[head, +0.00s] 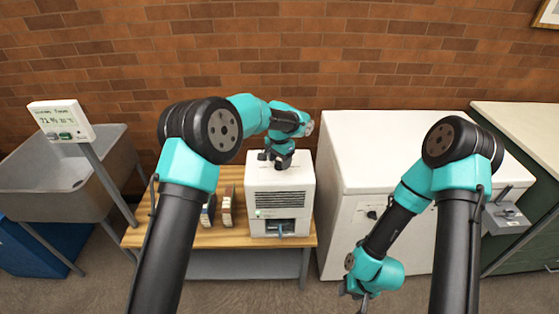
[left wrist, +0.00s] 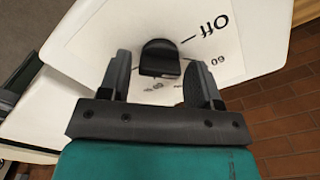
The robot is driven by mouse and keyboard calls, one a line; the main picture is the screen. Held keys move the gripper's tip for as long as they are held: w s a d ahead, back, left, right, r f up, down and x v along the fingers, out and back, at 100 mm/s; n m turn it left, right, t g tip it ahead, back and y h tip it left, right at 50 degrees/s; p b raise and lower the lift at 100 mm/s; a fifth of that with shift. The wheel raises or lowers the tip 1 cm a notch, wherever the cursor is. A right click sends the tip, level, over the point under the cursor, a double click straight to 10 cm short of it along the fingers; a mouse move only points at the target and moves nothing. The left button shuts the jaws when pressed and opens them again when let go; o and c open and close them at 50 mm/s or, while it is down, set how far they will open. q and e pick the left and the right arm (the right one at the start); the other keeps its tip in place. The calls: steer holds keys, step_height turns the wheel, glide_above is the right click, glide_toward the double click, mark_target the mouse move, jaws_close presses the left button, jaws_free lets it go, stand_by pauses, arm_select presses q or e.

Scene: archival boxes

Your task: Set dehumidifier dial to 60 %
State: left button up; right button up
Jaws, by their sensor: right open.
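The dehumidifier (head: 281,202) is a white box with a dark grille and a small green light on its front, standing on a wooden bench. My left gripper (head: 278,158) is over its top. In the left wrist view the black dial (left wrist: 160,57) sits on the white top between the open fingers of my left gripper (left wrist: 162,65), with a gap on each side. The marks "Off" and "60" show right of the dial; other marks are partly hidden. I cannot tell where the dial points. My right gripper (head: 358,298) is open and empty, low in front of the white chest.
A display (head: 62,122) on a post reads about 71 %. A grey sink (head: 60,170) stands at the left. Upright boxes (head: 227,207) stand on the bench (head: 135,237) beside the dehumidifier. A large white chest (head: 390,150) stands close at its right.

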mark_target(279, 161)
arm_select(q)
steer(key=shift+o, duration=0.8)
steer(key=shift+r, duration=0.1)
step_height(279, 161, up, 17)
